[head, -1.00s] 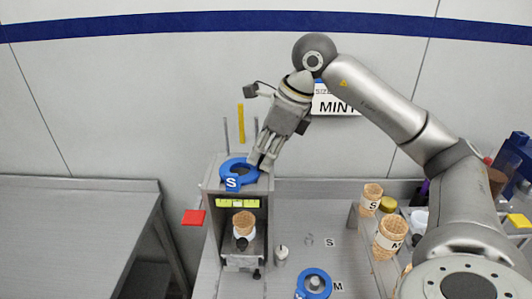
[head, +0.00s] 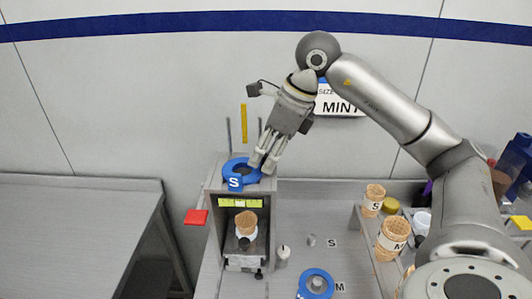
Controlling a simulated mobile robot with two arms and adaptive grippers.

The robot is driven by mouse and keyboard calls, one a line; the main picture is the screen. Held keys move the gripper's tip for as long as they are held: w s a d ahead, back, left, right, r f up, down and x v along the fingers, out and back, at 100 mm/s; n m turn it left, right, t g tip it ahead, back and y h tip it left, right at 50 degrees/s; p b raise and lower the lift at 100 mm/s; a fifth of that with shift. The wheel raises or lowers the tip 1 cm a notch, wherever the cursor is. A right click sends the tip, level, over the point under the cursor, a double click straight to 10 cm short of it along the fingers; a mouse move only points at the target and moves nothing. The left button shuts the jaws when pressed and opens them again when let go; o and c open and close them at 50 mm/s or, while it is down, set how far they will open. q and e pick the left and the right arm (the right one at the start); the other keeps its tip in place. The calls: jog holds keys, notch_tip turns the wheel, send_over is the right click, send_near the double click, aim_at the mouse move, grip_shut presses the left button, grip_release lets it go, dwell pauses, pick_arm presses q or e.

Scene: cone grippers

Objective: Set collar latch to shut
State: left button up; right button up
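The blue collar (head: 228,164), a ring with an S tag on its front, sits on top of the grey dispenser stand (head: 214,182). My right gripper (head: 261,167) reaches down from the upper right, its fingertips at the right side of the collar. The fingers hide that side, so I cannot make out the latch or its position. I cannot tell whether the fingertips touch it or hold anything. My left gripper is not in view.
A cone (head: 246,222) stands inside the stand, below a yellow-green level strip (head: 240,203). A red flag (head: 196,217) juts out at left. A second blue ring (head: 303,284) lies on the counter by an M mark. Cones S (head: 374,194) and M (head: 393,232) stand in a rack at right.

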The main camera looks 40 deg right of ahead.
jog(key=v, duration=1.1)
jog(key=shift+r, duration=0.35)
jog(key=shift+s+f, duration=0.1)
